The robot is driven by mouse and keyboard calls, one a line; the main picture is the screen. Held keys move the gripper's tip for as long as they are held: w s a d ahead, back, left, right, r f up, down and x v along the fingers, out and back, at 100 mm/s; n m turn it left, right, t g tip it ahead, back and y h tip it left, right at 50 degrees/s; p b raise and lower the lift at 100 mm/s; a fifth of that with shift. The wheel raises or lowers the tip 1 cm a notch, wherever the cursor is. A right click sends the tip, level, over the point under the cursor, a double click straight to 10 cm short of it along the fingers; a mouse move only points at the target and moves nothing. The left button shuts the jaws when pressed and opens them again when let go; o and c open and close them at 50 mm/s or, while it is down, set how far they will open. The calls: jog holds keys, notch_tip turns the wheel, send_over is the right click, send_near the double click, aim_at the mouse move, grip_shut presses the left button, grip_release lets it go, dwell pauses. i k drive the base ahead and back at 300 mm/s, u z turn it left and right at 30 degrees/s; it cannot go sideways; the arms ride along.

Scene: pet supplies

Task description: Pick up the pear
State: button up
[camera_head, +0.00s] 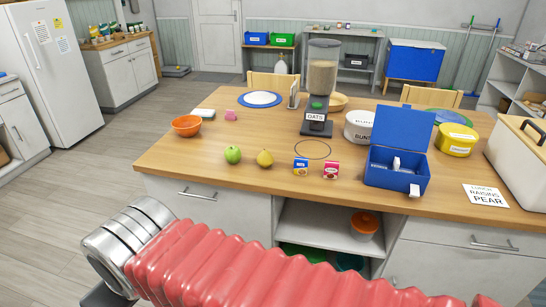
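The yellow-green pear (265,158) stands upright near the front edge of the wooden counter (190,155). A green apple (233,154) is just left of it, with a small gap. My arm, with a red ribbed sleeve and metal rings at its left end, crosses the bottom of the view in front of the counter. My gripper's fingers do not show, so its state is hidden. Nothing covers the pear.
Right of the pear are a drawn ring (313,149), two small boxes, raisins (331,170) among them, and an open blue lunch box (398,170). An oats dispenser (317,90) stands behind. An orange bowl (186,125) is at left. The counter's front-left is clear.

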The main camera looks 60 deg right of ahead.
aim_at(265, 159)
jog(key=z, duration=0.4)
jog(key=i, duration=0.5)
jog(key=z, duration=0.7)
jog(key=i, duration=0.45)
jog(key=z, duration=0.25)
